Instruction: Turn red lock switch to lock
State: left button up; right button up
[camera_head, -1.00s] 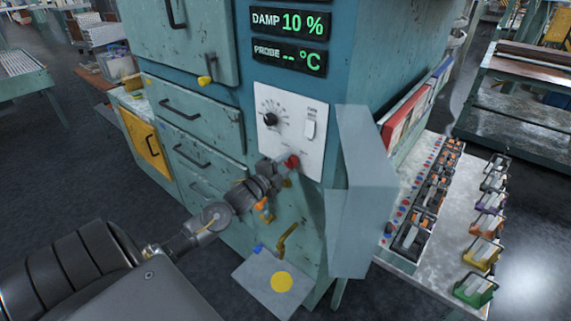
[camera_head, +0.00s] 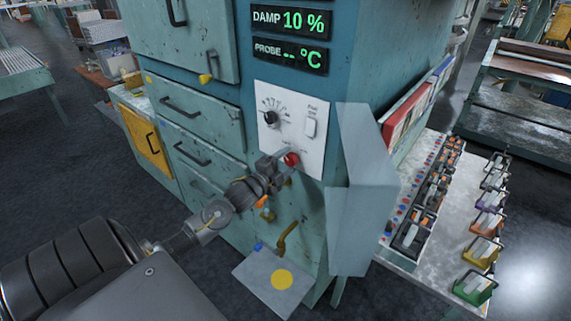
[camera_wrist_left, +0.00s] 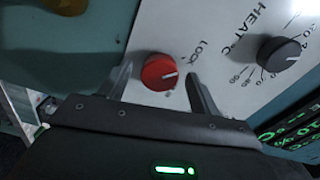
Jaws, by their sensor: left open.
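The red lock switch (camera_head: 291,159) is a round knob low on the white control panel (camera_head: 314,137) in the head view. In the left wrist view the red knob (camera_wrist_left: 160,72) has a pale pointer line and the word LOCK beside it. My left gripper (camera_head: 274,164) is in front of the panel, just left of the knob in the head view. In the left wrist view its two fingers (camera_wrist_left: 158,85) stand apart on either side of the knob, with visible gaps. I cannot tell how deep the fingertips reach. My right gripper is not in view.
A black heat dial (camera_head: 270,118) and a white rocker switch (camera_head: 310,128) sit above the knob. A brass handle (camera_head: 286,238) and grey ledge (camera_head: 255,285) are below.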

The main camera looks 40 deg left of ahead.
pick_arm(q)
jog(key=shift+s+f, duration=0.15)
jog(key=shift+s, duration=0.2)
jog(key=s+b, duration=0.3)
jog(key=s, duration=0.7)
jog(key=shift+b, duration=0.3)
jog(key=shift+d, duration=0.1)
